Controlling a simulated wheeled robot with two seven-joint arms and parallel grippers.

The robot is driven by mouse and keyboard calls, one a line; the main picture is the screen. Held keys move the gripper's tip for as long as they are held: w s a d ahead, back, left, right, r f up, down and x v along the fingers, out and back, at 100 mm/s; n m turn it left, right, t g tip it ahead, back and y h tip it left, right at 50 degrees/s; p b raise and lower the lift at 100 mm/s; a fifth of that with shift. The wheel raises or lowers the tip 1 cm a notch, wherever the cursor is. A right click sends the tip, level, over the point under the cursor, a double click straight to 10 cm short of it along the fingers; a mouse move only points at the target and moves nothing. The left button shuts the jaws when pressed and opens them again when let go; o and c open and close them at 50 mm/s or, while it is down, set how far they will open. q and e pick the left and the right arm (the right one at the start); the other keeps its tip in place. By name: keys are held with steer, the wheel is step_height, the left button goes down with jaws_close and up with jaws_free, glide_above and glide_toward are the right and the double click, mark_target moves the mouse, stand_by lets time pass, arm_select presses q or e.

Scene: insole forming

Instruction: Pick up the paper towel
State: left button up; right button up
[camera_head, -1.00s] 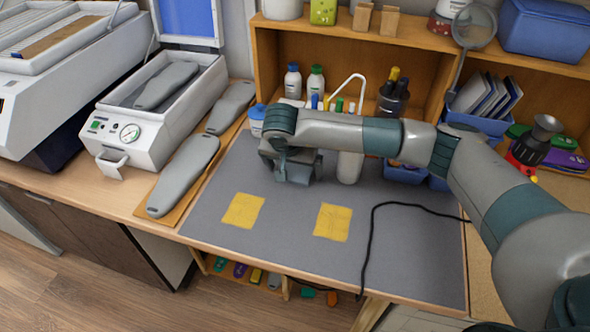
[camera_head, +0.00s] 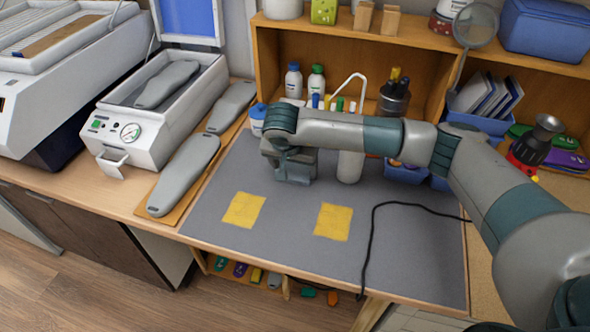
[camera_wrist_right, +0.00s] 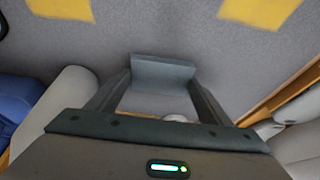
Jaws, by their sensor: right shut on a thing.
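My right gripper (camera_head: 295,170) is low over the back left of the grey mat (camera_head: 280,245), left of a white wash bottle (camera_head: 350,166). My left gripper is not in view.
Two yellow cloth squares (camera_head: 243,210) (camera_head: 333,221) lie on the mat's front half. A black cable (camera_head: 372,240) crosses its right side. Grey insole forms (camera_head: 185,173) lie at left beside a white machine (camera_head: 150,115). A wooden shelf (camera_head: 420,50) stands behind.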

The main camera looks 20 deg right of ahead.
mark_target(295, 173)
arm_select(q)
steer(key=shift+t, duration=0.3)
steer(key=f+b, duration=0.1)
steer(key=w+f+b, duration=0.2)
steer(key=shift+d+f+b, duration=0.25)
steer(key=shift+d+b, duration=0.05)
steer(key=shift+b, duration=0.05)
arm_select(e)
step_height(295, 173, up, 10)
steer(key=o, duration=0.3)
steer(key=shift+c, duration=1.3)
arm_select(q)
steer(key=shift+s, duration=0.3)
arm_select(e)
steer(key=shift+f, duration=0.1)
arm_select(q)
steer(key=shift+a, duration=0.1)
